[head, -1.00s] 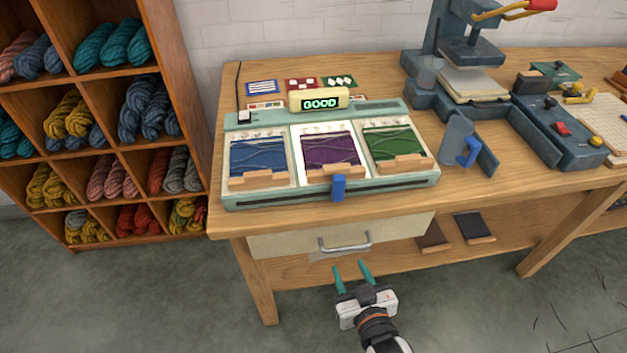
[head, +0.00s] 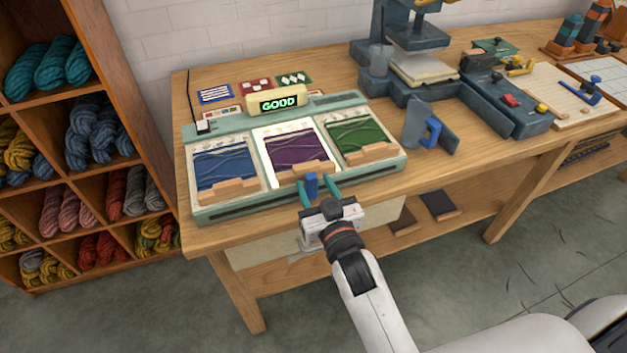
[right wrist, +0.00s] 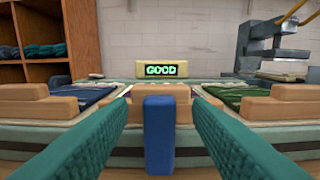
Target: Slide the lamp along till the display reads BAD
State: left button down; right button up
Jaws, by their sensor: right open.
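The green test unit (head: 230,212) lies on the wooden table. Its display (head: 279,103) reads GOOD in green; it also reads GOOD in the right wrist view (right wrist: 160,70). The unit holds a blue sample (head: 222,166), a purple sample (head: 290,148) and a green sample (head: 358,134). The middle, purple sample has a bright white surround. An upright blue handle (head: 311,184) stands at the unit's front edge, before the purple sample. My right gripper (head: 315,183) is open, its teal fingers on either side of the handle. In the right wrist view the handle (right wrist: 159,140) stands between the fingers, with gaps showing. My left gripper is out of view.
A press (head: 410,45) and a dark tool block (head: 500,100) are farther right. Shelves of wool skeins (head: 85,150) stand left. Sample cards (head: 255,87) lie behind the unit.

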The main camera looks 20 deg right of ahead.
aim_at(379, 151)
jog(key=shift+w, duration=0.75)
grip_shut()
jog(key=shift+d+r+p, duration=0.1)
jog(key=shift+d+p, duration=0.25)
jog(key=shift+d, duration=0.2)
jog(key=d+p, duration=0.1)
jog(key=d, duration=0.3)
jog(key=d+p, duration=0.1)
jog(key=d, duration=0.4)
jog(key=d+p, duration=0.2)
jog(key=d, duration=0.3)
jog(key=shift+w+d, duration=0.15)
jog(key=shift+w, duration=0.1)
jog(key=shift+d, duration=0.65)
jog(key=shift+c, duration=1.7)
grip_release()
jog(key=o, duration=0.3)
jog(key=shift+d, duration=0.2)
